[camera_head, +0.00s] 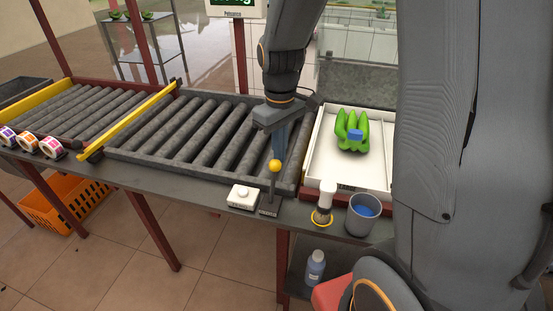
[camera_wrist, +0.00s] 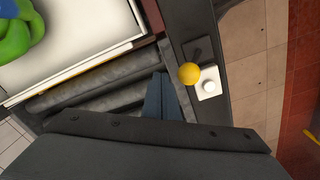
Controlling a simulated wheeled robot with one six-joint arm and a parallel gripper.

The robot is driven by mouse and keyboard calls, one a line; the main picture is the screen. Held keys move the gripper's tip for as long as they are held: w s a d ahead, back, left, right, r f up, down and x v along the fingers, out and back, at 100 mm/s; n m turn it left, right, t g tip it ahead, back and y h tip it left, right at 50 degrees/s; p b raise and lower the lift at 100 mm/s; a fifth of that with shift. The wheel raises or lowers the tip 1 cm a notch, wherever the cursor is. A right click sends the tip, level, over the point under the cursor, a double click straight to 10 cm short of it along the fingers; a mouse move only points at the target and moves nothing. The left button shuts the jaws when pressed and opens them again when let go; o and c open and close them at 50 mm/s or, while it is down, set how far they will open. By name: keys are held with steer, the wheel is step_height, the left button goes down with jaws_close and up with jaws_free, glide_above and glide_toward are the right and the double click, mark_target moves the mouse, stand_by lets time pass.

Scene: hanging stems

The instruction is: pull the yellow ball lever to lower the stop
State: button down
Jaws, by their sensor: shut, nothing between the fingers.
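The yellow ball (camera_head: 274,165) tops an upright grey lever on a small dark base (camera_head: 269,210) at the near edge of the roller conveyor. My gripper (camera_head: 279,152) is shut and empty, pointing down just behind the ball. In the wrist view, the shut fingers (camera_wrist: 163,90) lie just left of the yellow ball (camera_wrist: 189,74); whether they touch it I cannot tell. A yellow bar (camera_head: 135,120), which looks like the stop, lies across the conveyor at the left, standing above the rollers.
A white box with a round button (camera_head: 242,197) sits left of the lever base. A brush (camera_head: 323,205) and a grey cup (camera_head: 362,214) stand to its right. Green bananas with a blue band (camera_head: 352,133) lie in a white tray (camera_head: 316,158). Tape rolls (camera_head: 29,142) stand far left.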

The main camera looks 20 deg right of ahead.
mark_target(272, 186)
steer(key=shift+f, duration=1.15)
steer(key=shift+s+a+p, duration=0.45)
steer(key=shift+s+a, duration=0.35)
steer(key=shift+s, duration=0.35)
steer(key=shift+s+a+p, duration=0.4)
steer(key=shift+s+a, duration=0.35)
steer(key=shift+s, duration=0.45)
steer(key=shift+s+a+p, duration=0.45)
steer(key=shift+s+a, duration=0.35)
steer(key=shift+s, duration=0.35)
steer(key=shift+w+d, duration=0.35)
steer(key=shift+w, duration=0.15)
step_height(272, 186, up, 10)
steer(key=p, duration=0.9)
